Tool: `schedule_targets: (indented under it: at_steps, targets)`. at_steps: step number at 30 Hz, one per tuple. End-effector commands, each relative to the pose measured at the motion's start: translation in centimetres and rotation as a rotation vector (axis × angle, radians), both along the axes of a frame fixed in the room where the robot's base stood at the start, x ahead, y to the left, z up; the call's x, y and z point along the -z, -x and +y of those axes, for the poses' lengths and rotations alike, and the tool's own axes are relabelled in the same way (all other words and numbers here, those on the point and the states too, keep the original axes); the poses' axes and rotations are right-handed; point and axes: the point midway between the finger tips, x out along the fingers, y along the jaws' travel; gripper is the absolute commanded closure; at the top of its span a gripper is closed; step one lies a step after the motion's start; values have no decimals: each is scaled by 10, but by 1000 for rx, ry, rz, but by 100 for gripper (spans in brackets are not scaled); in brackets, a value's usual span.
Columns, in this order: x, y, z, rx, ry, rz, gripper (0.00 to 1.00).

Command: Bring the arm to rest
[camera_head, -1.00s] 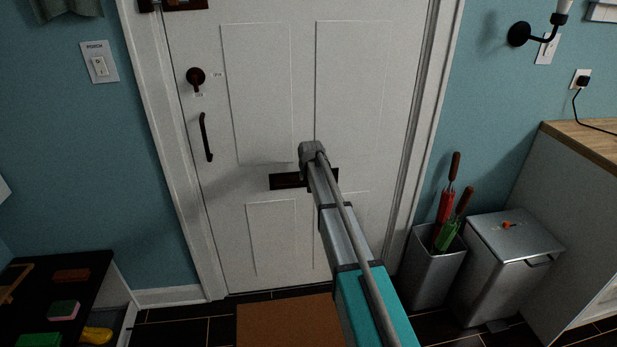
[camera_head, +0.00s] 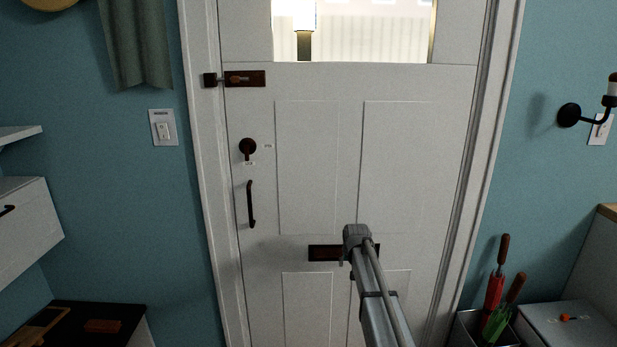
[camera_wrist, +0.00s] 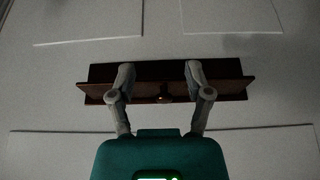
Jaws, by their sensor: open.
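My gripper (camera_wrist: 160,82) shows in the wrist view with its two fingers spread apart and nothing between them but a view of the door's dark brown mail slot (camera_wrist: 235,88). The fingertips overlap the slot in that view; I cannot tell whether they touch it. The slot's flap appears to stick out from its plate. In the head view my arm reaches forward to the white door (camera_head: 318,165), and its end hides part of the mail slot (camera_head: 323,253). The gripper fingers are hard to make out there.
The door has a latch (camera_head: 245,79), a round knob (camera_head: 247,147) and a pull handle (camera_head: 250,204). At left are a drawer unit (camera_head: 25,225) and a dark-topped bench (camera_head: 75,310).

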Motion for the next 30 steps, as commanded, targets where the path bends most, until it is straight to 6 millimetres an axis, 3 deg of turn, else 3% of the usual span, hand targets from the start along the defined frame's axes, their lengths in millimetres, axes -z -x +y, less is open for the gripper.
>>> schedule_targets:
  at_steps: [1, 12, 15, 21, 28, 30]
  targets:
    - [2, 30, -1, 0, 0, 24, 35]
    - [14, 218, -5, 1, 1, 246, 35]
    - [16, 261, -6, 0, 0, 300, 35]
    - [18, 325, -6, 0, 0, 380, 35]
    - [18, 385, -7, 0, -1, 453, 35]
    - [5, 375, -7, 0, -1, 450, 35]
